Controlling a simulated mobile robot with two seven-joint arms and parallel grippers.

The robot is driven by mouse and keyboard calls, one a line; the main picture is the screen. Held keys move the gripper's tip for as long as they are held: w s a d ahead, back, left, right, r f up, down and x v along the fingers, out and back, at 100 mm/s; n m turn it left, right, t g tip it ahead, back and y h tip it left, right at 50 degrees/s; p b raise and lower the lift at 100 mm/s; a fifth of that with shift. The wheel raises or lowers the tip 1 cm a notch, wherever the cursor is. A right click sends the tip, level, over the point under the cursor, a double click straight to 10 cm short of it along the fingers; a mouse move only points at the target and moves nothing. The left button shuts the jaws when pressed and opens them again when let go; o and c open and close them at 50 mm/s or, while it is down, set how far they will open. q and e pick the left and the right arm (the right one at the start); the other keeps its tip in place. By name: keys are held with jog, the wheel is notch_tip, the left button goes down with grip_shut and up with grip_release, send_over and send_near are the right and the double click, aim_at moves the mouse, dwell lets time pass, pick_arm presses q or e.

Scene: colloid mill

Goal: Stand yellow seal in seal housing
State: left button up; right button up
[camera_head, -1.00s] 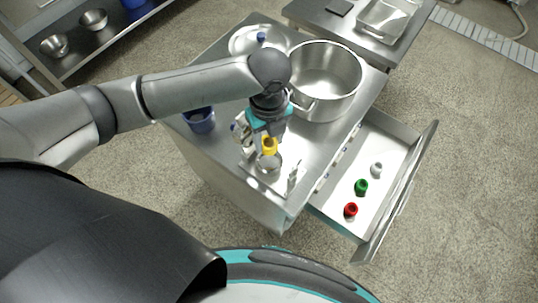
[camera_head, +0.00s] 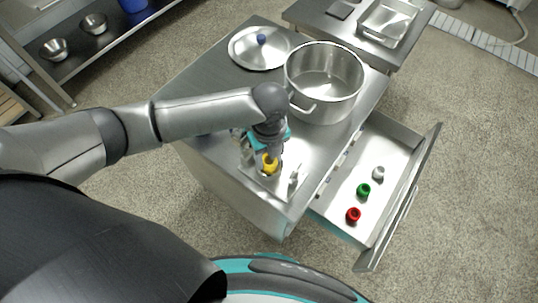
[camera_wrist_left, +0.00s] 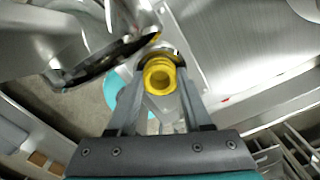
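The yellow seal (camera_head: 270,164) is a short ring-shaped piece. It also shows in the left wrist view (camera_wrist_left: 160,76), its round opening facing the camera. My left gripper (camera_head: 271,153) points down, and its two fingers (camera_wrist_left: 160,82) lie against opposite sides of the seal. The seal housing, a round metal cup on the counter, is mostly hidden below the seal; part of its rim (camera_wrist_left: 168,51) shows behind the seal in the wrist view. The seal is over or partly in the housing; I cannot tell how deep it sits. My right gripper is not in view.
A large pot (camera_head: 325,85) and a lid (camera_head: 259,48) stand on the counter behind. Small metal fittings stand close beside the housing. An open drawer (camera_head: 335,205) at the right holds a red seal (camera_head: 353,215), a green seal (camera_head: 363,190) and a grey seal (camera_head: 378,173).

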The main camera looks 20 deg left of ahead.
aim_at(269, 160)
pick_arm(q)
jog(key=o, duration=0.5)
jog(key=shift+c, duration=0.2)
notch_tip(269, 160, up, 12)
jog(key=p, duration=0.3)
jog(key=shift+r, duration=0.2)
